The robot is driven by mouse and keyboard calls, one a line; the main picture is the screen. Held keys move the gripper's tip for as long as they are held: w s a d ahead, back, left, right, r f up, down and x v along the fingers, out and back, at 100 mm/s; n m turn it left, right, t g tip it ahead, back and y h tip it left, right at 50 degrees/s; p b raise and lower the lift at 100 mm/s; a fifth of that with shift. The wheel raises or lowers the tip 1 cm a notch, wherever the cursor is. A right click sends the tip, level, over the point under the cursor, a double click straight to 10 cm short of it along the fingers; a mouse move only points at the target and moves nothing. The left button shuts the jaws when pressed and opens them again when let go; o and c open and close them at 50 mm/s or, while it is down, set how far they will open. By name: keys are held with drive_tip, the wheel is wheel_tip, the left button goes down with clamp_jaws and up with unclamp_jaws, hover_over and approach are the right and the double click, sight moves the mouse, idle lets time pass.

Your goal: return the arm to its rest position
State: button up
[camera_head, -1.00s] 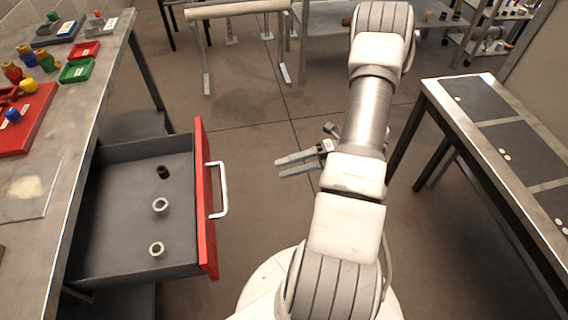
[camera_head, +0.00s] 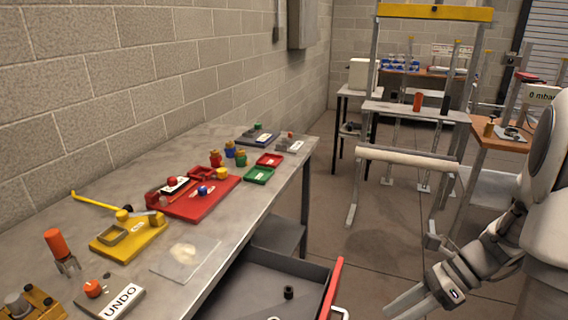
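My arm, white and grey, stands at the right edge of the head view, folded low. My gripper (camera_head: 404,306) is at the bottom right, pointing down and left, with its light grey fingers apart and nothing seen between them. The lower part of the fingers is close to the bottom edge of the picture. It hangs to the right of the open drawer (camera_head: 262,287), clear of it. My upper arm is cut off by the right edge.
A long metal bench (camera_head: 215,235) along the brick wall holds a red tray (camera_head: 204,204), a yellow fixture (camera_head: 128,236) and an UNDO block (camera_head: 122,300). The drawer's red front juts into the aisle. A yellow-topped frame (camera_head: 434,12) stands behind. Floor between is clear.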

drive_tip(key=s+a+r+n+t+h+p, duration=0.1)
drive_tip(key=s+a+r+n+t+h, duration=0.2)
drive_tip(key=r+n, duration=0.6)
drive_tip(key=s+a+r+n+t+h+p, duration=0.2)
drive_tip(key=r+n, duration=0.7)
drive_tip(key=n, duration=0.5)
drive_tip(key=s+a+t+h, duration=0.1)
drive_tip(key=s+a+h, duration=0.1)
drive_tip(key=s+h, duration=0.1)
drive_tip(key=shift+r+h, duration=0.35)
drive_tip(key=shift+h, duration=0.25)
